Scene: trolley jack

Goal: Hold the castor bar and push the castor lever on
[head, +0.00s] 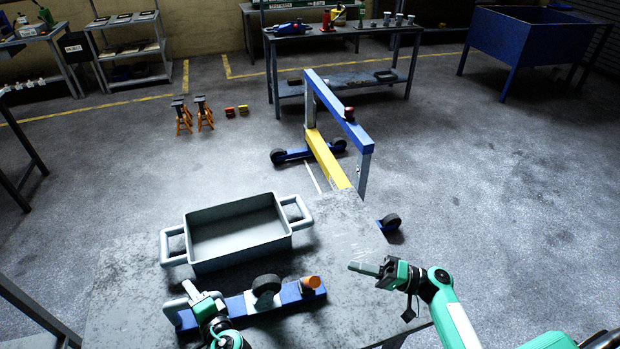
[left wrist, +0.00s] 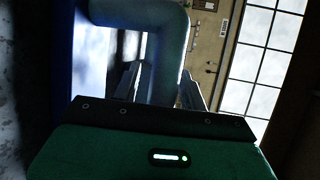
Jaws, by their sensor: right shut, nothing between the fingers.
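The castor bar (head: 237,304) is a blue beam lying on the grey table. It carries a black castor wheel (head: 267,285) and an orange castor lever (head: 311,282) near its right end. A pale grey handle stands at its left end, and its rounded tube (left wrist: 172,50) fills the middle of the left wrist view. My left gripper (head: 200,297) is at this handle, with one finger on each side of the tube, and looks closed on it. My right gripper (head: 362,268) is shut and empty, to the right of the lever and apart from it.
A grey tray (head: 238,231) with two handles stands behind the bar on the table (head: 130,285). Beyond the table's far edge is a blue and yellow wheeled frame (head: 335,165) on the floor. The tabletop between lever and right gripper is clear.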

